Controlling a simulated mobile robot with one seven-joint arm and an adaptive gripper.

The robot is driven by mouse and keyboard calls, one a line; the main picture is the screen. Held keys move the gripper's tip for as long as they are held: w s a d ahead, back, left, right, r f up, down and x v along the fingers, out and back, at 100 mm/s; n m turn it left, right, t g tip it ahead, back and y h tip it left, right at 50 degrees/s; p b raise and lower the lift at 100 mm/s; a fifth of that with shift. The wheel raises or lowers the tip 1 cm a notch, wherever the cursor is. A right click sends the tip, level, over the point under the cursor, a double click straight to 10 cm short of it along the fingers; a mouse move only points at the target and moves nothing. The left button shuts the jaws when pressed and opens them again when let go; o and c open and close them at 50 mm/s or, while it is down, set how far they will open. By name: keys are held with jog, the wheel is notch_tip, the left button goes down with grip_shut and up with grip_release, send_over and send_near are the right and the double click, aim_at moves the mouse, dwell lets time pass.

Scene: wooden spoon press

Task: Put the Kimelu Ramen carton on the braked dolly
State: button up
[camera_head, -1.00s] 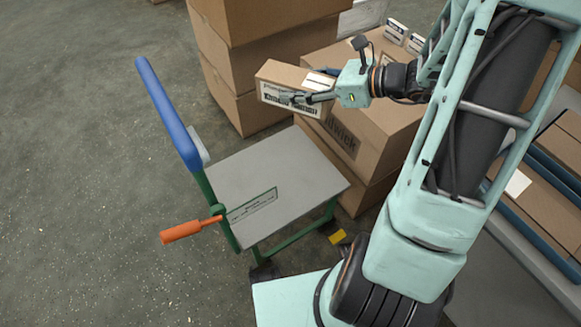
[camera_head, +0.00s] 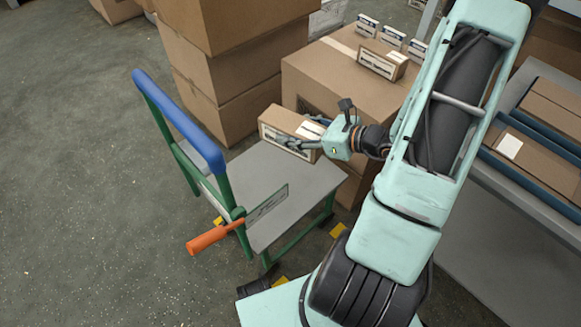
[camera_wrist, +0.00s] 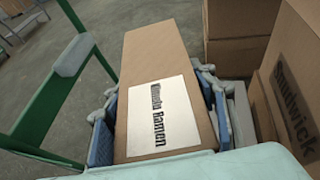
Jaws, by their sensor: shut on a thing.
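The Kimelu Ramen carton (camera_head: 284,128) is a small brown box held over the far right part of the dolly's grey deck (camera_head: 262,180). In the wrist view the carton (camera_wrist: 152,60) shows a white label reading "Kimelu Ramen". My gripper (camera_head: 300,143) is shut on it, with blue finger pads on both sides in the wrist view (camera_wrist: 163,125). The dolly has a blue-topped green handle (camera_head: 180,120) and an orange lever (camera_head: 214,236). The carton hides the deck beneath it, so I cannot tell whether they touch.
A large brown carton (camera_head: 330,75) stands right behind the deck, with several small labelled boxes (camera_head: 382,62) on top. A tall stack of cartons (camera_head: 230,75) stands behind. A rack with flat boxes (camera_head: 530,150) is at the right. The floor at left is clear.

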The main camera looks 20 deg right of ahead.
jog(key=s+d+f+m+t+h, duration=0.25)
jog(key=s+f, duration=0.25)
jog(key=f, duration=0.5)
jog(key=shift+m+g+h, duration=0.25)
jog(key=shift+g, duration=0.1)
jog(key=w+f+b, duration=0.1)
jog(key=w+f, duration=0.2)
jog(key=w, duration=0.1)
jog(key=w+f+b, duration=0.2)
jog(key=w+f, duration=0.1)
jog(key=w, duration=0.1)
jog(key=w+f+b, duration=0.2)
jog(key=w+f, duration=0.1)
jog(key=w, duration=0.1)
jog(key=shift+w+d, duration=0.2)
jog(key=shift+w, duration=0.1)
jog(key=shift+w+f+b, duration=0.2)
jog(key=shift+f+b, duration=0.3)
jog(key=shift+f, duration=0.45)
jog(key=shift+w+f+b, duration=0.2)
jog(key=shift+f+b, duration=0.25)
jog(key=shift+f, duration=0.5)
jog(key=shift+f, duration=0.1)
jog(key=shift+f, duration=0.15)
jog(key=o, duration=1.4)
